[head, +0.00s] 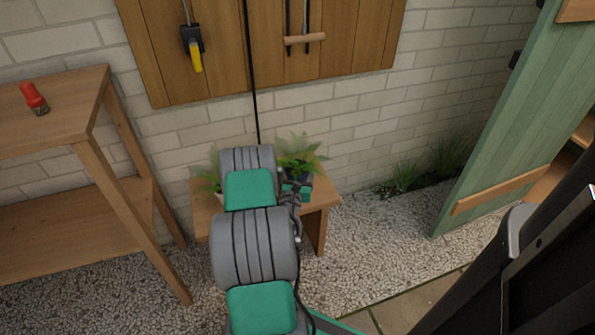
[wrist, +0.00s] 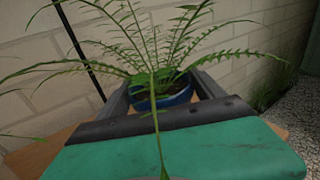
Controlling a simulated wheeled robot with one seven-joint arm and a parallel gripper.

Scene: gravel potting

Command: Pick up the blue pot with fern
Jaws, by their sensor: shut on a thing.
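The blue pot (wrist: 164,97) holds a green fern with long fronds and dark soil, and it shows in the wrist view between the two fingers of my gripper (wrist: 163,88). My gripper is shut on the pot, with one finger on each side of it. In the head view the fern's fronds (head: 300,152) show just right of my arm, above a low wooden stool (head: 318,197). Whether the pot's base touches the stool cannot be seen.
Another plant (head: 211,178) stands on the stool's left, partly behind my arm. A wooden shelf table (head: 75,90) with a red bottle (head: 34,99) is at left. A brick wall with a tool board (head: 350,45) stands behind. A green door (head: 505,115) is at right; gravel (head: 385,240) lies between.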

